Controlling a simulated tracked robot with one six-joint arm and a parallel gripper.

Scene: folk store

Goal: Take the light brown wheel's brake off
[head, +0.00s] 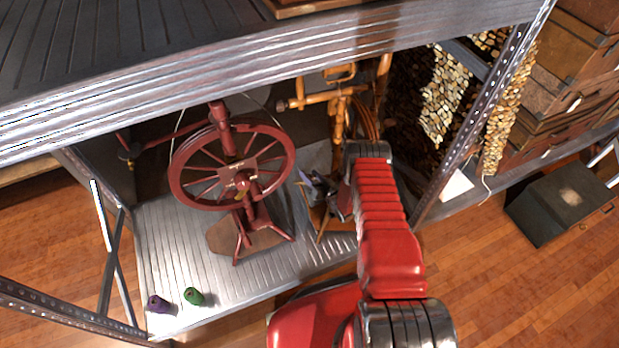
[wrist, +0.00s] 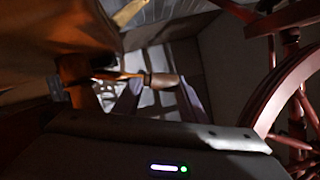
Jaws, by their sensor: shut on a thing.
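The light brown spinning wheel (head: 345,100) stands on the metal shelf behind my arm, which hides much of it in the head view. In the wrist view its orange-brown wood (wrist: 75,78) is at the left, and a slim brake handle (wrist: 162,80) with a pale tip runs right from it. My gripper (head: 318,188) is low at the wheel's front left in the head view. In the wrist view the fingers of my gripper (wrist: 158,95) are on both sides of the handle, shut on it. The exact contact is dark and blurred.
A dark red spinning wheel (head: 232,170) stands close to the left of my gripper; its rim (wrist: 285,95) fills the right of the wrist view. A green spool (head: 194,297) and a purple spool (head: 158,304) sit at the shelf's front left. A metal post (head: 480,115) rises at the right.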

